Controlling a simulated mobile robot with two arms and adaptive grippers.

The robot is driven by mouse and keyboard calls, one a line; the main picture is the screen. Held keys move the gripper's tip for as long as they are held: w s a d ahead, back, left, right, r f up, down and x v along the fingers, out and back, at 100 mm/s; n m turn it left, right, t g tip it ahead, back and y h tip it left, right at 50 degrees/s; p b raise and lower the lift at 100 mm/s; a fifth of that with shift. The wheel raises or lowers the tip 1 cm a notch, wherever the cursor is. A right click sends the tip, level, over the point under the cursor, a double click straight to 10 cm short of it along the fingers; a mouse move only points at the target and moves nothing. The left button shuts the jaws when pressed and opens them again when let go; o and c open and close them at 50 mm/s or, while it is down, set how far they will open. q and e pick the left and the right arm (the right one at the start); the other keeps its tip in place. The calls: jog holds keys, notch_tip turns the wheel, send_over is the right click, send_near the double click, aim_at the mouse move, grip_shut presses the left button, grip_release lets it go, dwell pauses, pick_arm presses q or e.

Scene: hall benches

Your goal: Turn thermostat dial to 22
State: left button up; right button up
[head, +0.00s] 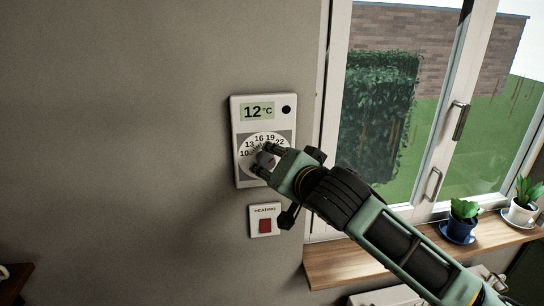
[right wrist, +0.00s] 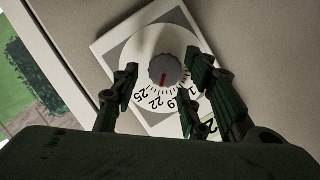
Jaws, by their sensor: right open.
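The white thermostat (head: 235,110) is on the grey wall, and its display (head: 257,111) reads 12 °C. Its round dial face (right wrist: 140,45) carries numbers that include 10, 13, 16, 19, 22 and 25. The grey knob (right wrist: 170,66) has a red mark, which in the right wrist view points down towards the 19 and 22 side; I cannot tell the exact number. My right gripper (head: 264,160) is open at the dial. In the right wrist view its fingers (right wrist: 162,68) stand on either side of the knob, with gaps showing. My left gripper is not in view.
A heating switch plate (head: 254,227) with a red rocker is below the thermostat. A window with a white frame (head: 322,120) is close on the right. Potted plants (head: 459,230) stand on the wooden sill (head: 335,268). The wall to the left is bare.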

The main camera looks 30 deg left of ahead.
jog(key=shift+x, duration=0.8)
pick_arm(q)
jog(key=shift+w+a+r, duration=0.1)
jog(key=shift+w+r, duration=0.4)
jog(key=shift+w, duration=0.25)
pick_arm(e)
jog(key=shift+d, duration=0.1)
jog(key=shift+f, duration=0.1)
jog(key=c, duration=0.9)
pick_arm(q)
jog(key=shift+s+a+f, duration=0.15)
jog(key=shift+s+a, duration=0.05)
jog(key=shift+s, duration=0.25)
pick_arm(e)
jog(key=shift+f, duration=0.1)
jog(key=shift+c, duration=0.5)
jog(key=shift+h, duration=0.3)
jog(key=o, duration=1)
jog(key=shift+d, duration=0.1)
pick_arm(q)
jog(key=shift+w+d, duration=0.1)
pick_arm(e)
jog(key=shift+w, duration=0.1)
